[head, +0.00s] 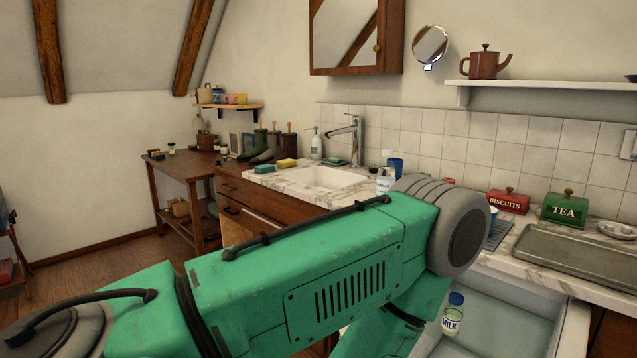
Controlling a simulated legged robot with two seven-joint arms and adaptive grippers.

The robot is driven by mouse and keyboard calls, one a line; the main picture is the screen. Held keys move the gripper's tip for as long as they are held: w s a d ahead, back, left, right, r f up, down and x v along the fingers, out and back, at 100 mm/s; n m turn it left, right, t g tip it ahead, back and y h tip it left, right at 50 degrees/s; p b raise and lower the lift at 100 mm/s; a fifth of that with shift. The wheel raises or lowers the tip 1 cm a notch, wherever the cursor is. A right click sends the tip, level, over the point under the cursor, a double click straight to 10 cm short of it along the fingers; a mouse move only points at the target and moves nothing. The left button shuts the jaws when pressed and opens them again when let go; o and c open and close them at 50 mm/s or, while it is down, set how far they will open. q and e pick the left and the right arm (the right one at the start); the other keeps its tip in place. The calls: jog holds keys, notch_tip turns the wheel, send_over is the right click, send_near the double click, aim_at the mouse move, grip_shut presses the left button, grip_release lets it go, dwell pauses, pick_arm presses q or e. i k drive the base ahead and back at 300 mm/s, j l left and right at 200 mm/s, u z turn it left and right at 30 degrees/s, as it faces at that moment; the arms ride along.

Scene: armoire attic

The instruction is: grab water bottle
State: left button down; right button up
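I see no bottle that is clearly marked as water. A small bottle with a blue cap and a label reading "MILK" (453,316) stands upright in the pale open basin at the lower right. A white bottle (384,181) stands on the counter behind my arm, its lower part hidden. My green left arm crosses the picture from the lower left, and its grey joint is in front of the counter. The arm bends down beyond that joint, and its gripper is not visible. My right gripper is not in view either.
The pale basin (505,318) is mostly bare. On the marble counter are a sink (326,177) with a tap (352,138), a soap dispenser (316,145), a blue cup (396,167), a red biscuits tin (508,201), a green tea tin (565,208) and a metal tray (580,255).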

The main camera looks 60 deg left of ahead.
aim_at(386, 177)
jog(key=u, duration=1.4)
jog(key=i+j+z, duration=0.15)
jog(key=j, duration=0.15)
jog(key=i+j+z, duration=0.1)
jog(key=j, duration=0.2)
jog(key=i+j+z, duration=0.15)
jog(key=j, duration=0.2)
